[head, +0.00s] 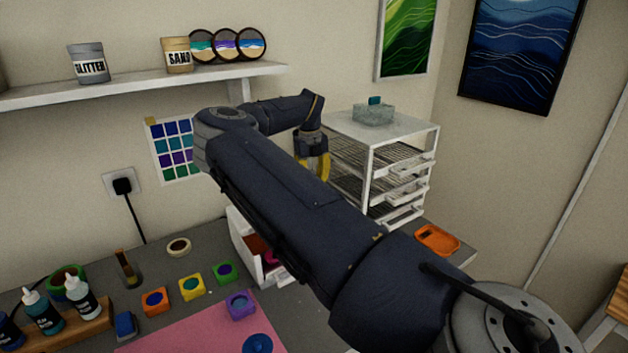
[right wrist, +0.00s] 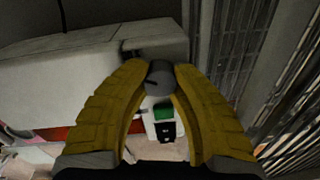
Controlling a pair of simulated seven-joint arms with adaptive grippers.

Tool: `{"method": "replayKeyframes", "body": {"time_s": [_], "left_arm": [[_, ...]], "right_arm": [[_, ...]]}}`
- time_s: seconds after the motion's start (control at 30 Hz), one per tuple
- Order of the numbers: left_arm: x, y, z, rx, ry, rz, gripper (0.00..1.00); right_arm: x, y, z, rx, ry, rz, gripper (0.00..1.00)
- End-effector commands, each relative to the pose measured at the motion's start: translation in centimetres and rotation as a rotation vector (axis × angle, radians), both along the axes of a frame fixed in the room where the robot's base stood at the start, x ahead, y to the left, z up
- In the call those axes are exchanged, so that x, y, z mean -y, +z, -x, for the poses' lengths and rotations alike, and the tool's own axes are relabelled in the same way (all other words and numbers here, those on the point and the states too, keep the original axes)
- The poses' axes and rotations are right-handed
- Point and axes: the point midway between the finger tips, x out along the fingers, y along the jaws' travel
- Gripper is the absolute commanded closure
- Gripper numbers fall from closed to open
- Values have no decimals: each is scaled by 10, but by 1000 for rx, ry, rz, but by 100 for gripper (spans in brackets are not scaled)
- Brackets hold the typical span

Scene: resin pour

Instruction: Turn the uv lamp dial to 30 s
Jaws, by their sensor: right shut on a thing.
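The uv lamp is a white box (right wrist: 95,75) in the right wrist view. Its grey round dial (right wrist: 159,73) sits between my yellow fingertips, with a small dark mark on its face. A green patch (right wrist: 163,111) and a black switch (right wrist: 167,131) are on the panel below. My right gripper (right wrist: 160,70) is shut on the dial. In the head view the right gripper (head: 316,168) points down beside the drawer rack, and my arm hides most of the white lamp (head: 240,236). The dial's scale cannot be read. My left gripper is not in view.
A white wire-shelf rack (head: 385,145) stands close to the right gripper. Colour pots (head: 192,287), a pink mat (head: 190,330), bottles in a wooden holder (head: 75,325) and an orange tray (head: 437,239) are on the table.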

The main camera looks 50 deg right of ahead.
Motion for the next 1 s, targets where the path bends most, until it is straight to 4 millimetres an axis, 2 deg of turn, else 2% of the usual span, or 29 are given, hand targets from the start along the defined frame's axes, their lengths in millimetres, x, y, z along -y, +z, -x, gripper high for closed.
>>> {"method": "replayKeyframes", "body": {"time_s": [0.4,0.9,0.93,1.0], "left_arm": [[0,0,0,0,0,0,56],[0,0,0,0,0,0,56],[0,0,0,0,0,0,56],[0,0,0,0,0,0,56]], "right_arm": [[-1,-1,0,-5,-140,-4,100],[-1,-2,0,-4,-153,-5,100],[-1,-2,0,-4,-153,-5,74],[-1,-2,0,-4,-153,-3,66]]}}
